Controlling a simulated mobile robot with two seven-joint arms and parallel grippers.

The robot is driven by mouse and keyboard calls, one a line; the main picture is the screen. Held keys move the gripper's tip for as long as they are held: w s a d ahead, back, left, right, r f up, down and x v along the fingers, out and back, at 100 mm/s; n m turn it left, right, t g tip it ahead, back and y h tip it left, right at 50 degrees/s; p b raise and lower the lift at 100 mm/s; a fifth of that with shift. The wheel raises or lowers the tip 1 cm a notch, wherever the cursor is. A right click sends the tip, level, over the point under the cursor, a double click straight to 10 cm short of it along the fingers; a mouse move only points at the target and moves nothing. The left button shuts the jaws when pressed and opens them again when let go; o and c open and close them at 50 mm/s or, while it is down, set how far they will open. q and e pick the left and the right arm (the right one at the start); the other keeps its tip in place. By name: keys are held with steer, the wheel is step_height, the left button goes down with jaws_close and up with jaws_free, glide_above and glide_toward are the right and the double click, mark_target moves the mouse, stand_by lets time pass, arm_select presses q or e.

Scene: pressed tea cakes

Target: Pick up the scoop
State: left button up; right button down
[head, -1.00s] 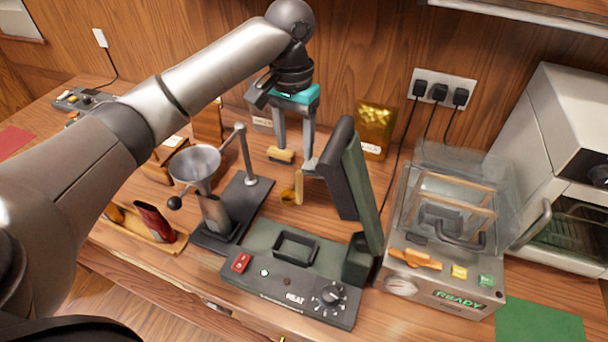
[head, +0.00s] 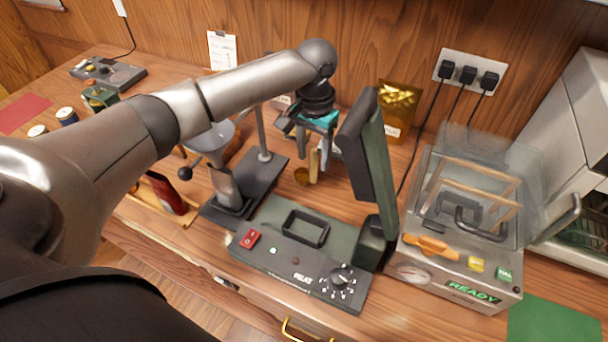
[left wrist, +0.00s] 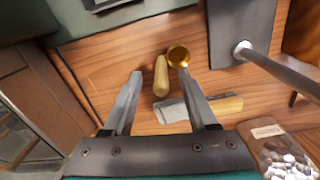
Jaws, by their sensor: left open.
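The scoop has a round brass cup (head: 302,176) and a pale wooden handle (head: 314,166) on the counter, between the grinder stand and the sealer. My left gripper (head: 314,152) is open above it, pointing down. In the left wrist view the wooden handle (left wrist: 161,77) shows between the two open fingers of the gripper (left wrist: 160,74). The brass cup (left wrist: 178,55) is just beyond the right fingertip. No finger is seen gripping the handle. My right gripper is not in view.
A sealer (head: 300,262) with a raised lid arm stands close at the right. A grinder with funnel (head: 210,140) is at the left. A flat grey tool with a wooden handle (left wrist: 227,104) lies near the scoop. A gold pouch (head: 398,105) stands behind.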

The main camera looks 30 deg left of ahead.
mark_target(314, 167)
arm_select(q)
steer(key=f, duration=0.3)
steer(key=shift+w+f+b, duration=0.2)
steer(key=shift+f+b, duration=0.1)
steer(key=shift+f, duration=0.05)
jaws_close()
